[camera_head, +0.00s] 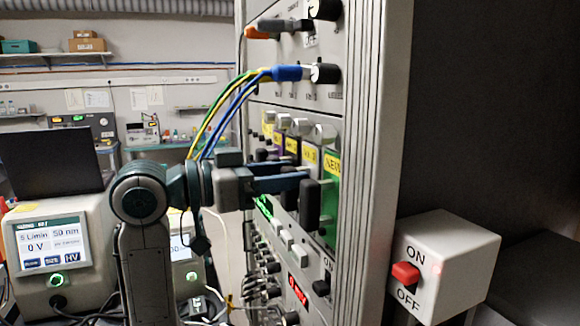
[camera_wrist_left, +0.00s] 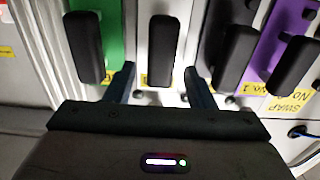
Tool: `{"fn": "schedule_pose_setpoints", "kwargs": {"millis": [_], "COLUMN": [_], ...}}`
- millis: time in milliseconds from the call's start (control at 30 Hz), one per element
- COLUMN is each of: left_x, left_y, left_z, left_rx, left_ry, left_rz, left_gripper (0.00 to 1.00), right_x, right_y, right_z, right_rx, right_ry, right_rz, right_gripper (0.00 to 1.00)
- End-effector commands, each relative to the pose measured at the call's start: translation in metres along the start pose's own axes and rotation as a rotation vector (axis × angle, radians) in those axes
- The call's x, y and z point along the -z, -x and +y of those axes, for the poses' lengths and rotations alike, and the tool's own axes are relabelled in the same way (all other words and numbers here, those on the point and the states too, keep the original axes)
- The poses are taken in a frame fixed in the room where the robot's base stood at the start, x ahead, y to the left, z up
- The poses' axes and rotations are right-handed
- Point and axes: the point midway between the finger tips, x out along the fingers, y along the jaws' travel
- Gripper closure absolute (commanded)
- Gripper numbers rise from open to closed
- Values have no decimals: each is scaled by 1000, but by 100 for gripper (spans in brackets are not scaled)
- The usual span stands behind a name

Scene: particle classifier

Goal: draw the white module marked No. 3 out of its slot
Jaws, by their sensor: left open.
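The white module (camera_wrist_left: 186,22) carries an upright black handle (camera_wrist_left: 163,50) and a small yellow label at the middle of the left wrist view. Its number is not readable there. In the head view a yellow label (camera_head: 310,155) sits beside the green module, partly behind my arm. My left gripper (camera_head: 303,182) is in front of the rack face. In the left wrist view its open fingers (camera_wrist_left: 163,84) lie on either side of the black handle, with a gap at each side. The handle is not clamped. My right gripper is out of view.
A green module (camera_wrist_left: 95,13) with its own black handle stands to the left of the white one in the wrist view. A purple module (camera_wrist_left: 282,50) stands to the right. The rack's metal side (camera_head: 371,160) and a box with a red switch (camera_head: 405,274) are at the right.

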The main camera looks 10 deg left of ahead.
Motion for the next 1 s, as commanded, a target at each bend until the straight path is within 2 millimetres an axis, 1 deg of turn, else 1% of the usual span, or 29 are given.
{"fn": "schedule_pose_setpoints", "kwargs": {"millis": [100, 200, 533, 567, 600, 667, 700, 800, 833, 867, 900, 967, 1000], "left_x": [1, 0, 0, 0, 0, 0, 0, 0, 0, 1, 1, 1, 1], "left_y": [-9, -13, -15, -15, -15, -15, -14, -14, -14, -14, -14, -14, -14], "left_z": [1, 1, 0, 0, 0, 0, 0, 0, 0, 1, 1, 1, 1], "left_rx": [-2, -2, 0, 0, 0, 0, 0, 0, 0, -1, -1, -1, -1], "left_ry": [1, 1, 0, 0, 0, 0, 0, 0, 0, -1, -1, -1, -1], "left_rz": [0, -1, -1, -1, -1, -1, -1, -1, -1, 1, 1, 1, 1], "left_gripper": [51, 51, 51, 55, 63, 74, 82, 100, 100, 79, 86, 98, 100], "right_x": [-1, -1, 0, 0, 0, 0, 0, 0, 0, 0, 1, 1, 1], "right_y": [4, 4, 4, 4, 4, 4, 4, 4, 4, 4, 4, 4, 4], "right_z": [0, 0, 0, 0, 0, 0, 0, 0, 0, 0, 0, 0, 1], "right_rx": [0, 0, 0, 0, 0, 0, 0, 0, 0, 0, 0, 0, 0], "right_ry": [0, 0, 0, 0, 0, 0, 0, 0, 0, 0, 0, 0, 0], "right_rz": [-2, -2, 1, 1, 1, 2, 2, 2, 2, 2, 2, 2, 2], "right_gripper": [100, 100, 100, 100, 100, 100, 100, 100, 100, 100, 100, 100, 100]}}
